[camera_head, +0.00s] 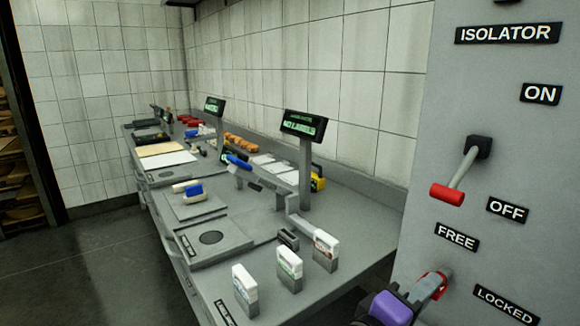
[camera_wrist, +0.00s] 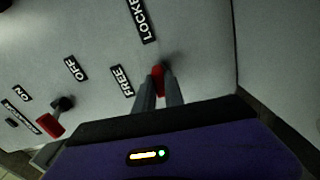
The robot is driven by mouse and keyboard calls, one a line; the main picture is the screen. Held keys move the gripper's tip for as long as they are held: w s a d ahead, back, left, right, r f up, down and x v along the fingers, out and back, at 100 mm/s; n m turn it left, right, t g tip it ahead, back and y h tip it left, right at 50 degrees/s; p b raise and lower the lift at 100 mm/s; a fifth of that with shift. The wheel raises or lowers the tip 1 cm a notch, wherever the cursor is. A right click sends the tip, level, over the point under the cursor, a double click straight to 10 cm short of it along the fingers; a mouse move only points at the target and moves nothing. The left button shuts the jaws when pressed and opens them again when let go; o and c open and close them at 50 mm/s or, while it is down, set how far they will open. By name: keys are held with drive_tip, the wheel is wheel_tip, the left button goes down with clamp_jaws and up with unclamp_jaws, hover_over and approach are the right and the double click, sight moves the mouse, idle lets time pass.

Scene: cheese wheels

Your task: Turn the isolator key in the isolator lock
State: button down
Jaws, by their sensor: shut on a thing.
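The red isolator key (camera_head: 438,277) is at the grey panel, near the FREE label (camera_head: 457,237) and above-left of the LOCKED label (camera_head: 506,305). My gripper (camera_head: 428,287) is shut on it from the front. In the wrist view, the key's red head (camera_wrist: 158,74) shows between the two grey fingers (camera_wrist: 160,92), close to the panel. The isolator lock is mostly hidden behind the key and fingers. I cannot tell how deep the key sits or its exact angle. The isolator lever's red grip (camera_head: 447,194) points down-left, nearer the OFF label (camera_head: 507,209) than the ON label (camera_head: 541,93).
A long grey counter (camera_head: 222,279) runs along the tiled wall at the left. It carries white packs (camera_head: 289,263), a scale display (camera_head: 304,124) on a post and other goods. The lever sticks out from the panel above my gripper. The floor at the left is clear.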

idle(0.3)
drive_tip(key=c, duration=1.3)
unclamp_jaws()
drive_tip(key=shift+c, duration=0.2)
drive_tip(key=v, duration=0.7)
drive_tip(key=shift+s+a, duration=0.25)
drive_tip(key=shift+a, duration=0.05)
drive_tip(key=shift+a, duration=0.1)
